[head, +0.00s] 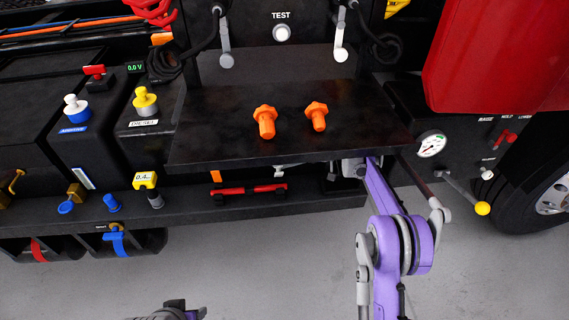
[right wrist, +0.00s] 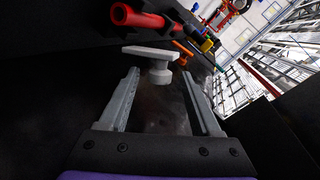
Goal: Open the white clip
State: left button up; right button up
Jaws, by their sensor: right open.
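In the right wrist view a white T-shaped piece (right wrist: 150,52), which looks like the white clip, has a flat bar and a short round stub. My right gripper (right wrist: 161,78) is open, with one finger on each side of the stub and the bar just beyond the fingertips. I see no contact. In the head view my right arm reaches under the dark shelf, which hides the fingers. A small pale piece (head: 286,167) shows under the shelf's front edge; I cannot tell if it is the clip. Part of my left arm shows at the bottom; its jaws are unclear.
Two orange bolts (head: 265,121) (head: 317,116) stand on the dark shelf (head: 220,148). A red bar (head: 248,190) lies on the lower ledge. A yellow-knobbed lever (head: 482,208) and gauge (head: 430,144) are to the right. The floor in front is clear.

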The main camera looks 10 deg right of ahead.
jog(key=v, duration=0.7)
jog(key=shift+d, duration=0.25)
jog(key=shift+r, duration=0.1)
